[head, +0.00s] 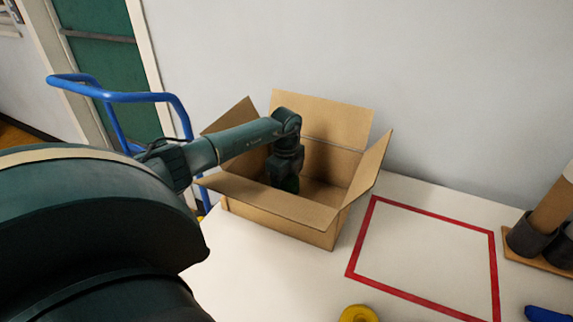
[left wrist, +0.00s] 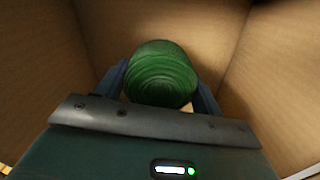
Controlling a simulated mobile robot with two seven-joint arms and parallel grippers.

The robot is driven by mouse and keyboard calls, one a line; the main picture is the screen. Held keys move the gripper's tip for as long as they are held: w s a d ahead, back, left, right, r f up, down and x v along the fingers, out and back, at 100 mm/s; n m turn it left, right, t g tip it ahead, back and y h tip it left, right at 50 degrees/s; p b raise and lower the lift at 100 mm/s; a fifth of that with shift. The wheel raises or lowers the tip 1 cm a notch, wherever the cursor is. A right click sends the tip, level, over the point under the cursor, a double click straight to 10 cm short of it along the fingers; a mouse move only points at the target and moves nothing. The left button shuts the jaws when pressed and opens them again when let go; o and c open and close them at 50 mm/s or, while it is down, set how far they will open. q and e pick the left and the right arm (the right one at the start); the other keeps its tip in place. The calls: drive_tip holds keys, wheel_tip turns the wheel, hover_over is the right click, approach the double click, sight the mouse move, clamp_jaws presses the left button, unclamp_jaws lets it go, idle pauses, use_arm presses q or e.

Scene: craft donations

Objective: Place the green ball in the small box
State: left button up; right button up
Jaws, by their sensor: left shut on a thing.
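The small box (head: 280,222) is an open cardboard box with its flaps spread, standing on the white table. My left arm reaches over its left side, and my left gripper (head: 289,184) points down inside it. The green ball (left wrist: 161,74) sits between the two fingers of my left gripper (left wrist: 160,90) in the left wrist view, with brown cardboard walls around it. The gripper is shut on the ball. My right gripper is not in view.
A red square outline (head: 361,235) marks the table right of the box, and its inside is bare. A yellow round thing (head: 358,314) lies at the front edge. Dark cylinders (head: 527,236) stand at the right, near a blue thing (head: 545,314). A blue-framed cart (head: 130,97) stands behind left.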

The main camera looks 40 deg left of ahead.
use_arm(q)
drive_tip(key=shift+f, duration=1.15)
drive_tip(key=shift+f, duration=0.2)
drive_tip(key=o, duration=1)
drive_tip(key=shift+c, duration=0.2)
drive_tip(key=shift+r, duration=0.1)
wheel_tip(320, 180, up, 12)
drive_tip(key=shift+r, duration=0.15)
